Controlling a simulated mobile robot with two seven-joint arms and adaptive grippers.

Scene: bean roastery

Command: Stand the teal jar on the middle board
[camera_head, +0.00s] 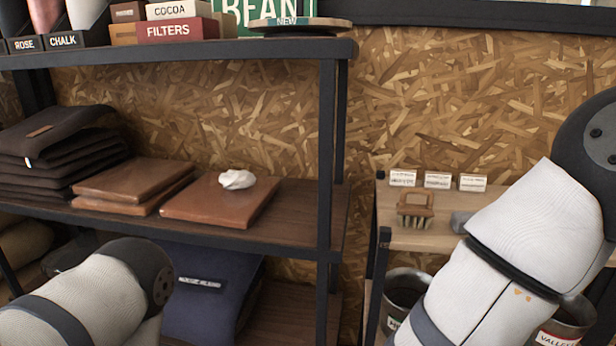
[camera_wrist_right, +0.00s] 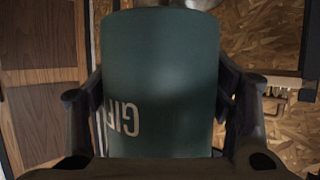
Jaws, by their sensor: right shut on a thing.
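The jar and this gripper do not show in the head view. The middle board (camera_head: 302,208) of the dark-framed shelf is brown wood and shows in the head view. My left gripper is out of view; only part of the left arm shows at the lower left.
The middle board carries folded dark cloths (camera_head: 50,160), stacked brown slabs (camera_head: 135,178) and another slab (camera_head: 215,205) with a crumpled white thing (camera_head: 237,179). Its right end is bare, beside a black post (camera_head: 326,150). The top shelf (camera_head: 180,53) overhangs it. A lighter bench (camera_head: 415,238) stands right.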

